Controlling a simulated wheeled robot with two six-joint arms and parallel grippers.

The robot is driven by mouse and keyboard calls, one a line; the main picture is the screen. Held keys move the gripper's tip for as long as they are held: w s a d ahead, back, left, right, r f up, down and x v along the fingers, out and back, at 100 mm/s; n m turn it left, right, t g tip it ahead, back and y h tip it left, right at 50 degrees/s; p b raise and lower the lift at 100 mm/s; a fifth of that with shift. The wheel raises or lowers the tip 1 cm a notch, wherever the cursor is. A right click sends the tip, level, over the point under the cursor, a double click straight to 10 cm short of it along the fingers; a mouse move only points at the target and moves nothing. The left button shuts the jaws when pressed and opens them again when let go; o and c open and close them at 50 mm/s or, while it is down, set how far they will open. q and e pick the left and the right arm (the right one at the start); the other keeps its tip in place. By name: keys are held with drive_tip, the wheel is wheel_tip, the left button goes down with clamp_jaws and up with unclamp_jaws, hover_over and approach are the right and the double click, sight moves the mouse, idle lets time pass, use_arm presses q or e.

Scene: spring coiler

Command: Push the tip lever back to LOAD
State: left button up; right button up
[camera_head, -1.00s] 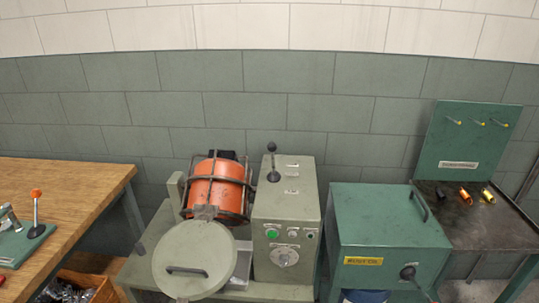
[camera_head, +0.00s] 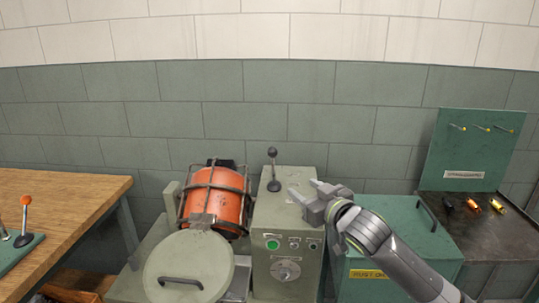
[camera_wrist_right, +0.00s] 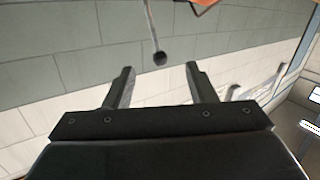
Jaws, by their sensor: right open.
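The tip lever (camera_head: 273,170) is a dark rod with a black ball knob. It stands nearly upright on top of the grey-green control cabinet (camera_head: 287,215), beside the orange drum (camera_head: 214,201) in its wire cage. My right gripper (camera_head: 302,190) is open and empty, over the right part of the cabinet top, to the right of the lever and apart from it. In the right wrist view the lever's black knob (camera_wrist_right: 160,58) shows beyond and between the open fingers (camera_wrist_right: 158,80), not touching them. My left gripper is not in view.
A round lid (camera_head: 188,265) with a handle is in front of the drum. A green box (camera_head: 390,215) with a yellow label stands right of the cabinet, under my right arm. A wooden bench (camera_head: 60,205) is at left. A pegboard stand (camera_head: 475,150) is at far right.

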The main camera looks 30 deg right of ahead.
sight(270, 150)
drive_tip(key=w+r+p, duration=0.1)
drive_tip(key=w, duration=0.8)
drive_tip(key=w+r+p, duration=0.1)
drive_tip(key=w+r, duration=0.1)
drive_tip(key=w, duration=0.7)
drive_tip(key=shift+w+a+r+t, duration=0.2)
drive_tip(key=shift+a+r+t, duration=0.1)
drive_tip(key=shift+a+t, duration=0.1)
clamp_jaws()
